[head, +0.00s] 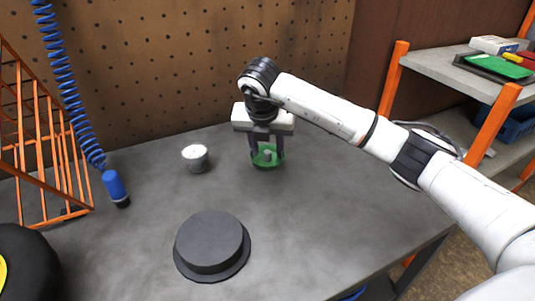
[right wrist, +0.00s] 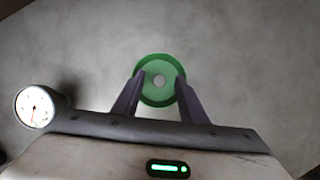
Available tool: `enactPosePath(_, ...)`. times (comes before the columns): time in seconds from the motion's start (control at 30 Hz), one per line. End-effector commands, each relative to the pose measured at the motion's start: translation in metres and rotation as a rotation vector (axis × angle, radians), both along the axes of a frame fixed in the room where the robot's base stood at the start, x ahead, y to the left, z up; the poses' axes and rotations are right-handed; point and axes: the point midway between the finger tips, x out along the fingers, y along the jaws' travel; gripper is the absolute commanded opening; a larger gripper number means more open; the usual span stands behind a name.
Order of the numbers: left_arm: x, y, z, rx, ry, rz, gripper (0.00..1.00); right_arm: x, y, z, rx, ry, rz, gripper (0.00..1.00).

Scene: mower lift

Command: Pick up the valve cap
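The valve cap (right wrist: 159,81) shows as a small pale grey round piece in the middle of a green dish (right wrist: 146,97) in the right wrist view. In the head view the green dish (head: 267,164) stands on the grey workbench, with the small grey cap (head: 267,154) inside it. My right gripper (head: 267,150) points down over the dish. Its two dark fingers (right wrist: 160,77) are open, one on each side of the cap, with clear space between them and the cap. Whether the fingertips reach down to cap height is hard to tell. My left gripper is not in view.
A gauge with a white dial (head: 195,158) stands left of the dish. A dark round hat-shaped block (head: 212,243) sits nearer the front. A blue coiled hose (head: 70,80) hangs at the left by an orange rack (head: 40,150). An orange-framed shelf (head: 440,66) stands right.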

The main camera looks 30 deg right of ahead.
Motion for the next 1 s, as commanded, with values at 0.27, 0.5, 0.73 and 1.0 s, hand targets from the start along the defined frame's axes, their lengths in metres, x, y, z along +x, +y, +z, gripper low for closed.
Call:
enactPosePath(0.27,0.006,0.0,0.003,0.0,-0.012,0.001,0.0,0.001,0.0,-0.003,0.0,-0.001,0.001,0.37)
enactPosePath(0.5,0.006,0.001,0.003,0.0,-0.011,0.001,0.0,0.001,0.0,-0.003,0.0,-0.001,0.001,0.0)
enactPosePath(0.73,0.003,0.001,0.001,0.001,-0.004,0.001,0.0,0.001,0.0,-0.003,0.001,-0.002,0.002,0.0)
enactPosePath(1.0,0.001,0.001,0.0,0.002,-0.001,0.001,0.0,0.002,0.0,0.017,0.0,-0.006,0.002,0.0)
